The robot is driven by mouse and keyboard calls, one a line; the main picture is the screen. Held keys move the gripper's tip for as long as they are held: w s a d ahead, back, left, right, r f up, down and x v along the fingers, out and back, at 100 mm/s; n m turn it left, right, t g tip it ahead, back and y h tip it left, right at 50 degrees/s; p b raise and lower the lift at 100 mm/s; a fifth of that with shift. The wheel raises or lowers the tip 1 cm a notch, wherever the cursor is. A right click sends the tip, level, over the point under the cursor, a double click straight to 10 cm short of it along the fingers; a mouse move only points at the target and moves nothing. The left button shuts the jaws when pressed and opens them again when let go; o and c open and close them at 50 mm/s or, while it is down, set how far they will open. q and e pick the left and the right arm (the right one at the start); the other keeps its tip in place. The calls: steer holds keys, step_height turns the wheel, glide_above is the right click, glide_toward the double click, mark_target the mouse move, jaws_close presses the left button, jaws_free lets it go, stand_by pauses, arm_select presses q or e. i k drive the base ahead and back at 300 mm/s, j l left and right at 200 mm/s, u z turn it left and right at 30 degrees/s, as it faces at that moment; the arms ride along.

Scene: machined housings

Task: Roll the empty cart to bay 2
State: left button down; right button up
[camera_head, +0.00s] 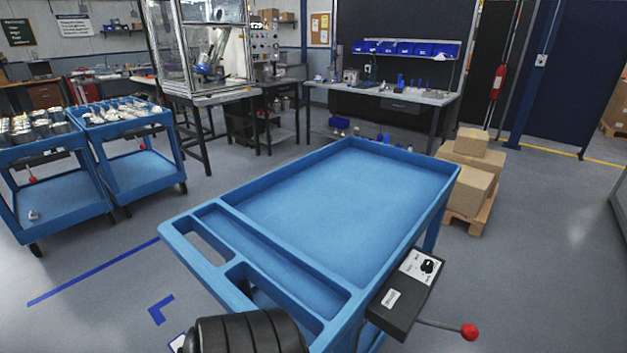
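The empty blue cart (345,205) stands right in front of me, its top tray bare. At its near end are a slot and open recesses. A black box (405,292) with a dial is fixed on its near right corner, and a lever with a red ball (468,331) sticks out of it. A black ribbed part shows at the bottom edge, in front of the cart's near end; I cannot tell whether it touches it. No gripper fingers show. Blue floor tape (95,272) lies left of the cart; no bay number is readable.
Two loaded blue carts stand at the left, one carrying grey cylindrical parts (35,128), the other pale parts (118,110). A glazed machine (200,50) and a workbench (385,92) stand behind. Cardboard boxes (468,165) on a pallet stand close at right. Floor at far right is clear.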

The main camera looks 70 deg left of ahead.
mark_target(328, 237)
steer(key=u, duration=1.9)
steer(key=k, duration=0.05)
